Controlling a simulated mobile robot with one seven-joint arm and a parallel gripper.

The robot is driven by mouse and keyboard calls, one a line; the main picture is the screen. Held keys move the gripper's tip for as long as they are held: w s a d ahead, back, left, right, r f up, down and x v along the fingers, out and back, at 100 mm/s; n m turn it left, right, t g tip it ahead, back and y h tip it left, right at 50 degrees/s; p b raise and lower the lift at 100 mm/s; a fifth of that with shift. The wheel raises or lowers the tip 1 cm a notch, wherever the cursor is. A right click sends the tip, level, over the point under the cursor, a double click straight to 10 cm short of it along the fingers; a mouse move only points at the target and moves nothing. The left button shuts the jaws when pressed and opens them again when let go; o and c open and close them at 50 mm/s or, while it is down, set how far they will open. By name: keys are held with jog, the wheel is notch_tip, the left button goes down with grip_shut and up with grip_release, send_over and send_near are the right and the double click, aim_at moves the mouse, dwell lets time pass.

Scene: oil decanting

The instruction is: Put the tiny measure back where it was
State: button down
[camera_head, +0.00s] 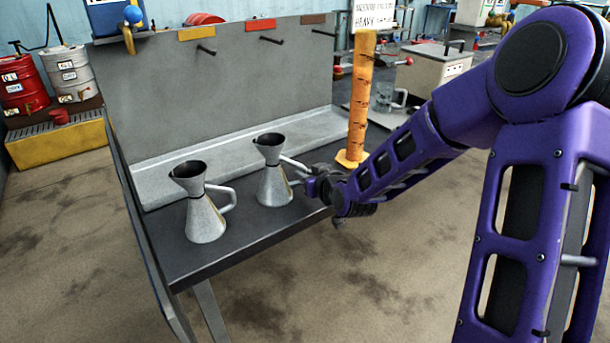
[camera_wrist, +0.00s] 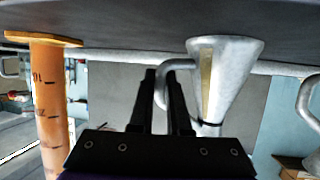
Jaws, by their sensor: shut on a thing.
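A grey metal measure (camera_head: 271,180), cone-shaped with a flared spout and a side handle, is upright at the bench top (camera_head: 245,232). I cannot tell whether its base touches the bench. My gripper (camera_head: 306,182) comes from the right and is shut on its handle. In the wrist view, which is upside down, my fingers (camera_wrist: 162,85) close on the handle of this measure (camera_wrist: 232,75). A second similar measure (camera_head: 205,215), larger in the picture, stands on the bench to the left, its handle facing right.
The back panel (camera_head: 235,95) has three bare hooks under yellow, red and brown tags. An orange marked column (camera_head: 360,95) stands at the bench's right end, close to my arm; it also shows in the wrist view (camera_wrist: 50,100). Red and grey drums (camera_head: 70,75) stand far left.

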jog(key=c, duration=0.9)
grip_release()
jog(key=shift+r, duration=0.1)
jog(key=shift+s+r+p, duration=0.1)
jog(key=shift+r+p, duration=0.05)
jog(key=shift+p, duration=0.2)
jog(key=p+v, duration=0.2)
jog(key=v, duration=0.9)
jog(key=shift+s+d+r, duration=0.15)
jog(key=shift+s+d, duration=0.05)
jog(key=shift+s, duration=0.15)
